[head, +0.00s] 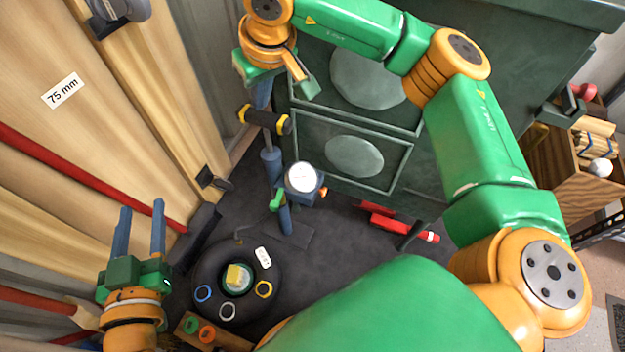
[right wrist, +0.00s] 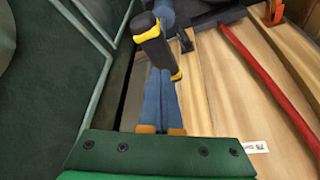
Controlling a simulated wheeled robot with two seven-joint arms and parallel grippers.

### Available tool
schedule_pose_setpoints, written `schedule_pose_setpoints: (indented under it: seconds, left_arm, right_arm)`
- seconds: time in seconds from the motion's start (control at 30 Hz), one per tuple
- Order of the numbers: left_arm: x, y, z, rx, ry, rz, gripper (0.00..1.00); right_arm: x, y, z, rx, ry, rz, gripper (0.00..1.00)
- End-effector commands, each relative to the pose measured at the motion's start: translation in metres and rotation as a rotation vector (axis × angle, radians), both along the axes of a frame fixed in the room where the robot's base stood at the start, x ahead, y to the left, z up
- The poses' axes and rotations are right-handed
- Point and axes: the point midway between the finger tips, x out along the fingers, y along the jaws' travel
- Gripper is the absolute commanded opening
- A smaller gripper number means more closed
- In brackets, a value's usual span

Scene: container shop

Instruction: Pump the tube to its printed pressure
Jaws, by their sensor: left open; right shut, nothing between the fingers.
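The upright pump has a black handle with yellow ends (head: 263,120) at the top of its rod and a blue barrel (head: 271,162). A round white-faced gauge (head: 302,178) and a green lever (head: 276,203) are beside the barrel. The black tube (head: 209,275) lies on the floor mat with a small white label (head: 263,257), whose print is too small to read. My right gripper (head: 262,95) is shut and empty right at the handle, which also shows across its fingertips in the right wrist view (right wrist: 155,45); contact is unclear. My left gripper (head: 140,212) is open and empty, left of the tube.
A dark green cabinet (head: 350,130) stands behind the pump. Red tools (head: 385,222) lie to the right. Wooden panels fill the left.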

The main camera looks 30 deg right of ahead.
Motion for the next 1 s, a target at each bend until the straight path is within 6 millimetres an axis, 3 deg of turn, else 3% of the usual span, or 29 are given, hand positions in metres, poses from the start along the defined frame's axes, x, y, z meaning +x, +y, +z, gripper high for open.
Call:
schedule_pose_setpoints:
  seconds: [0.57, 0.77, 1.0]
  left_arm:
    - [0.0, 0.0, -0.036, 0.0, 0.0, 0.0, 0.5]
    - [0.0, 0.0, -0.03, 0.0, 0.0, 0.0, 0.5]
    - [0.0, 0.0, 0.015, 0.0, 0.0, 0.0, 0.5]
  right_arm:
    - [0.0, -0.001, -0.054, -0.001, 0.002, -0.001, 0.0]
    - [0.0, 0.0, -0.048, -0.001, 0.002, 0.0, 0.0]
    - [0.0, -0.001, -0.001, -0.001, 0.002, 0.0, 0.0]
